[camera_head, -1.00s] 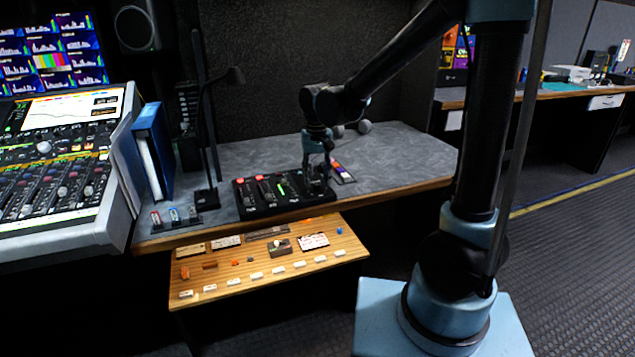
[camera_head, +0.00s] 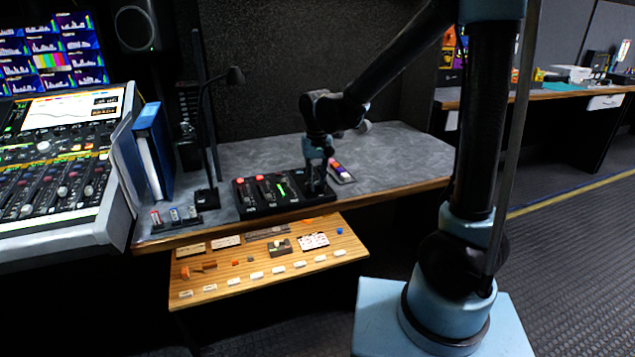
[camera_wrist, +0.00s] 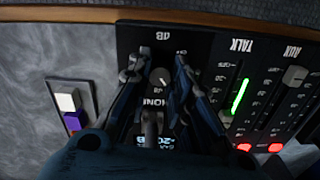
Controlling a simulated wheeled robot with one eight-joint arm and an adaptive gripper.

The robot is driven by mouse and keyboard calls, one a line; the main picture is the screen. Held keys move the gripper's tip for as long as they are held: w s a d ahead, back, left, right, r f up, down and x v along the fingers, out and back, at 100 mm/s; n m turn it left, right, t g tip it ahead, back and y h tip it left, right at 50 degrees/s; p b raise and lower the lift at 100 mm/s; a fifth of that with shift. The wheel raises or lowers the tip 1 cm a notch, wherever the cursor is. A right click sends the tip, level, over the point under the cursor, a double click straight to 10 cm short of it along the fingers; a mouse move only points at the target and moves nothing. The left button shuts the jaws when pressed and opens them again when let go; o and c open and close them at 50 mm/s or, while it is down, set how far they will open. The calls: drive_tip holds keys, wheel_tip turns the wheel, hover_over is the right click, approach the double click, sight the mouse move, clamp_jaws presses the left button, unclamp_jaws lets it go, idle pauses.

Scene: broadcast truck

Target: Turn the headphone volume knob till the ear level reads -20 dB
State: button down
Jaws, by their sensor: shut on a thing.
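The black control panel (camera_head: 262,205) sits on the grey desk under my gripper (camera_head: 316,188). In the wrist view the panel appears upside down. The headphone volume knob (camera_wrist: 160,79), dark with a pale pointer mark, lies between the two fingers of my gripper (camera_wrist: 159,72). My gripper is shut on the knob. The small ear level display (camera_wrist: 155,140) is lit with white characters. It is upside down and partly covered by my gripper, so I cannot read its full value with certainty. In the head view my gripper hides the knob.
Fader strips with a green light (camera_wrist: 240,96) and red buttons stand beside the knob. A small block with white and purple parts (camera_wrist: 70,110) lies beside the panel. A gooseneck microphone (camera_head: 207,140) stands to the left. The desk's right side (camera_head: 400,155) is clear.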

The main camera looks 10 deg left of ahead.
drive_tip(key=shift+n, duration=0.3)
drive_tip(key=n, duration=1.3)
drive_tip(key=shift+w+d, duration=0.1)
idle(0.3)
drive_tip(key=c, duration=1.4)
unclamp_jaws()
drive_tip(key=shift+r, duration=0.15)
wheel_tip(320, 180, up, 12)
drive_tip(key=shift+f, duration=0.15)
